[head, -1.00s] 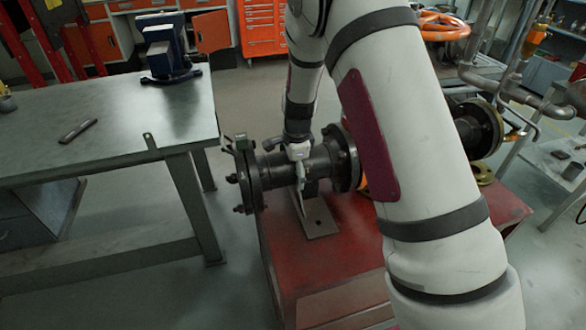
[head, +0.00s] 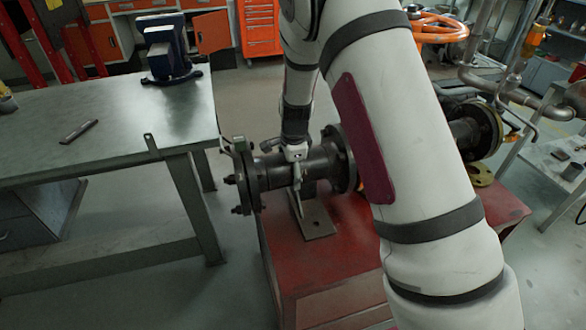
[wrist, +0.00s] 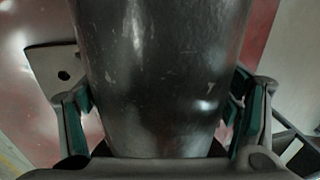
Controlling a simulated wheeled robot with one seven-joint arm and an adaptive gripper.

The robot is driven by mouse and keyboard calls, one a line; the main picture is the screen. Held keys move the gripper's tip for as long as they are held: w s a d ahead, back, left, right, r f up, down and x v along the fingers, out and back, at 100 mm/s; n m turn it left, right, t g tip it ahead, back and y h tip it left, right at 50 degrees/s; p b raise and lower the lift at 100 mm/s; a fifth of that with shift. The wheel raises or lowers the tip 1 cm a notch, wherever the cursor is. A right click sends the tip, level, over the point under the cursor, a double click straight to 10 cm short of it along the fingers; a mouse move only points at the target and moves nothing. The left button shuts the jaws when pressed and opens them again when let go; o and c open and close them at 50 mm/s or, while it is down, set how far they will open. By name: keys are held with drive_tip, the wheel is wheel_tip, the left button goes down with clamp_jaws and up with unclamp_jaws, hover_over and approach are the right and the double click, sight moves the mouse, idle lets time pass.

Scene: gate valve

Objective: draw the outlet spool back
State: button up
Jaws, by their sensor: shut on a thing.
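The outlet spool (head: 318,160) is a dark metal pipe with a bolted flange at each end, lying over a red stand. My gripper (head: 297,178) comes down from above and is shut around its middle. In the wrist view the spool's dark, scratched barrel (wrist: 160,80) fills the space between my two fingers, one on each side. The spool's right flange (head: 338,158) is partly behind my arm. The valve body and any gap at that flange are hidden by my arm.
A grey support plate (head: 319,222) sits on the red stand (head: 335,255) under the spool. A steel workbench (head: 120,115) stands close left of the spool's left flange. Another dark flange (head: 478,130) and pipework show right of my arm. Bare floor lies between bench and stand.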

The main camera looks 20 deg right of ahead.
drive_tip(key=o, duration=1.6)
drive_tip(key=shift+a, duration=0.3)
drive_tip(key=shift+o, duration=0.2)
drive_tip(key=shift+d, duration=0.1)
drive_tip(key=shift+r, duration=0.3)
drive_tip(key=r, duration=0.3)
drive_tip(key=s+r, duration=0.1)
drive_tip(key=r, duration=0.3)
drive_tip(key=s+r, duration=0.1)
drive_tip(key=r, duration=0.3)
drive_tip(key=shift+s+r, duration=0.1)
drive_tip(key=shift+s, duration=0.05)
